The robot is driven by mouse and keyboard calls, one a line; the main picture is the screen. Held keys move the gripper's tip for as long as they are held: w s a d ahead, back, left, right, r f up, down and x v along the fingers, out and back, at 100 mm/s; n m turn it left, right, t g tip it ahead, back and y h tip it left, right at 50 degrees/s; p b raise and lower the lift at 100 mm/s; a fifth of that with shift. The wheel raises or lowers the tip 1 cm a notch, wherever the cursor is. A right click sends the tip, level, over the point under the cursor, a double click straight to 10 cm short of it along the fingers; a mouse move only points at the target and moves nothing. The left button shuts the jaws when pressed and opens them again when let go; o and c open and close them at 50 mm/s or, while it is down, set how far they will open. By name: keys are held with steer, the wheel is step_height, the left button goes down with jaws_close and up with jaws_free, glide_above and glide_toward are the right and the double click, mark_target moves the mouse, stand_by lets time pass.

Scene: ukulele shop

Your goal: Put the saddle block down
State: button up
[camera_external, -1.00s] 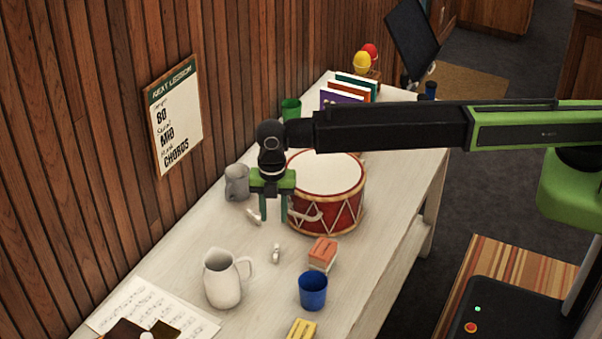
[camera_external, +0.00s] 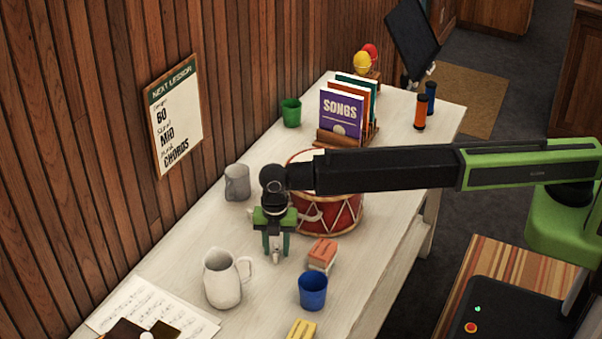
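My gripper (camera_external: 275,250) points down low over the table, in front of the drum. Its two green fingers stand apart, one on each side of a small whitish piece (camera_external: 276,257). The piece seems to rest on the table; I cannot tell whether the fingers touch it. I cannot tell for sure which thing is the saddle block. An orange and white block (camera_external: 322,253) lies apart, right of the gripper.
A white pitcher (camera_external: 222,280) stands left of my gripper and a blue cup (camera_external: 313,291) front right. The red drum (camera_external: 330,216) is close behind, partly under my arm. A grey mug (camera_external: 237,183) stands near the wall. Bare table (camera_external: 262,310) shows in front.

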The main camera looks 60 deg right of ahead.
steer(key=shift+r, duration=0.1)
steer(key=shift+c, duration=0.5)
jaws_close()
